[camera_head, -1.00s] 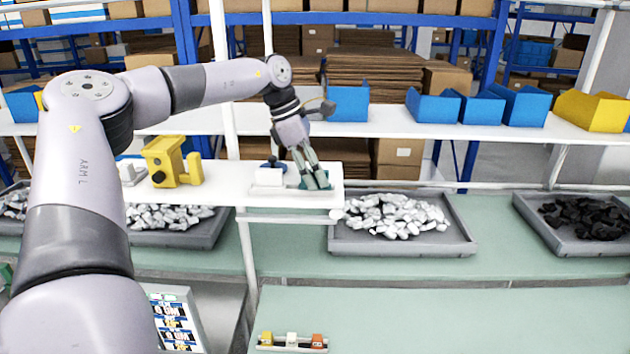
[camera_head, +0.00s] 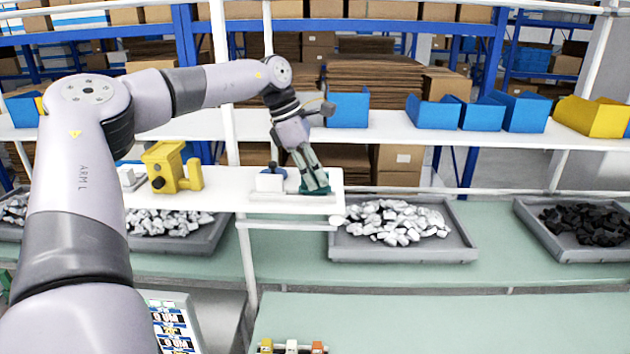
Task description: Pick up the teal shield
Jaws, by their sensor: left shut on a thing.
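The teal shield (camera_head: 317,190) is at the right end of the white shelf, low at the fingertips of my left gripper (camera_head: 315,182). My left gripper points down and is shut on the shield. The fingers hide part of the shield, and I cannot tell whether it is clear of the shelf surface. My right gripper is not in view.
A white block with a blue top (camera_head: 270,180) stands just left of the shield. A yellow device (camera_head: 165,168) is further left on the shelf (camera_head: 222,190). Grey trays of white pieces (camera_head: 400,247) and black pieces (camera_head: 570,248) lie below. Blue bins (camera_head: 348,105) stand behind.

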